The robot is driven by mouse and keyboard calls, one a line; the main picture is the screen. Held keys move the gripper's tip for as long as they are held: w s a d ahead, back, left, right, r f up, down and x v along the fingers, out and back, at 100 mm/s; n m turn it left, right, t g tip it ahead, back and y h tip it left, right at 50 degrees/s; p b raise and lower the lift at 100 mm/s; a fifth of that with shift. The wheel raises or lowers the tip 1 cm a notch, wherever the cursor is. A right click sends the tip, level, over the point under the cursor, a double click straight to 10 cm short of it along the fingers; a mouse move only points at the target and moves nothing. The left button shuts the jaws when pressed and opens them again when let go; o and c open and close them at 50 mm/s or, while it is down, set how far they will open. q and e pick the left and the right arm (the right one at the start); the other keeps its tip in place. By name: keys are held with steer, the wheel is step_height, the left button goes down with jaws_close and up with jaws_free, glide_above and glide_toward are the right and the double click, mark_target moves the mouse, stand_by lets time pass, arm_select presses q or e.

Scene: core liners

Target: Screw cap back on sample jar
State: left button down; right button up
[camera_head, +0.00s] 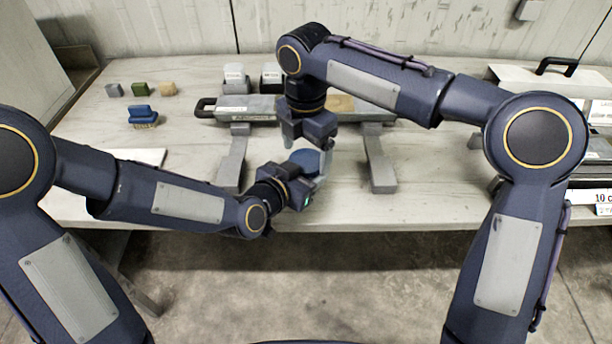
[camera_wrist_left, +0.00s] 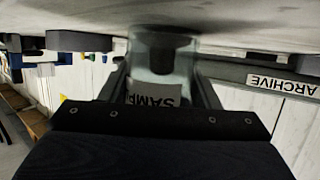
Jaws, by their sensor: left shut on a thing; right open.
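The clear jar (camera_wrist_left: 160,62) has a white label reading "SAMP" and dark contents. My left gripper (camera_head: 312,186) is shut on the jar's side, and its two fingers (camera_wrist_left: 162,90) flank the label in the left wrist view. My right gripper (camera_head: 307,150) points down from above, open, with its pale fingers at either side of the cap. Its arm hides part of the scene behind.
A grey core liner tray (camera_head: 250,107) with a black handle rests on grey supports (camera_head: 233,160) just behind. A blue brush (camera_head: 142,116) and several small blocks (camera_head: 139,89) lie at the left. A white case (camera_head: 545,80) is at the right.

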steer(key=shift+f, duration=0.65)
steer(key=c, duration=1)
steer(key=o, duration=1.1)
steer(key=shift+c, duration=0.2)
steer(key=shift+r, duration=2.3)
